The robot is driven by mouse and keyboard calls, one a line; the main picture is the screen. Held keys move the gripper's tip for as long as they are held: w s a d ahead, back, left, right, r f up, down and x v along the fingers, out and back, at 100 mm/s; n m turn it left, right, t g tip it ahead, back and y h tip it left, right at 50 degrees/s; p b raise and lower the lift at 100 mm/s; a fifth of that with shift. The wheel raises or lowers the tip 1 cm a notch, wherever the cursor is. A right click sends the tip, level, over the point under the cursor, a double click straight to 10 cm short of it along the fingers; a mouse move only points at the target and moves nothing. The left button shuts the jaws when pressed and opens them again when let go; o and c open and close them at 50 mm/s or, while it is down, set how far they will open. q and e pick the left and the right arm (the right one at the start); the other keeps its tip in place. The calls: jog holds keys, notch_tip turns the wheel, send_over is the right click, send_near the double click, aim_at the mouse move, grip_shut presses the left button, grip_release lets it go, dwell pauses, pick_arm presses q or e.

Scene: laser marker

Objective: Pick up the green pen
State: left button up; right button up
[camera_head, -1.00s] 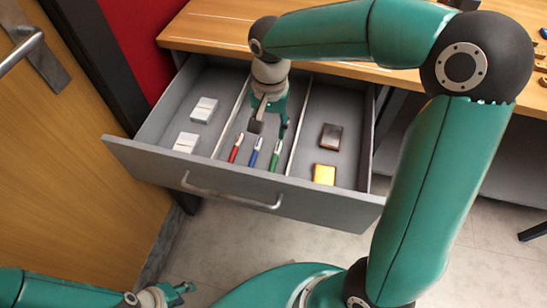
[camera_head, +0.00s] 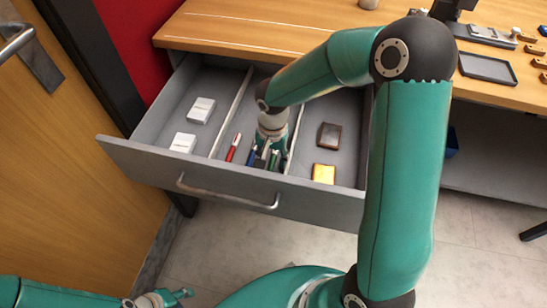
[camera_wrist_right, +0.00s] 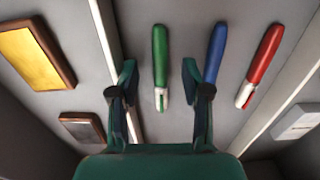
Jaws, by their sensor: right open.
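The green pen (camera_wrist_right: 160,68) lies in the middle compartment of the open drawer (camera_head: 232,184). In the right wrist view it lies between the two open fingers of my right gripper (camera_wrist_right: 160,85), with space on both sides. In the head view my right gripper (camera_head: 268,158) is down in that compartment and mostly hides the green pen. The blue pen (camera_wrist_right: 215,52) and the red pen (camera_wrist_right: 260,66) lie beside it; the red pen also shows in the head view (camera_head: 233,148). My left gripper (camera_head: 172,297) is low at the left, away from the drawer; its jaw state is unclear.
The left compartment holds two white boxes (camera_head: 201,110) (camera_head: 183,143). The right compartment holds a dark brown box (camera_head: 329,136) and a yellow-topped box (camera_head: 324,174). Thin dividers (camera_wrist_right: 103,30) flank the pens. The wooden desk (camera_head: 240,32) is behind, with a black tray (camera_head: 487,68).

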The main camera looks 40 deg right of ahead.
jog(key=shift+f, duration=0.75)
grip_shut()
jog(key=shift+r, duration=0.2)
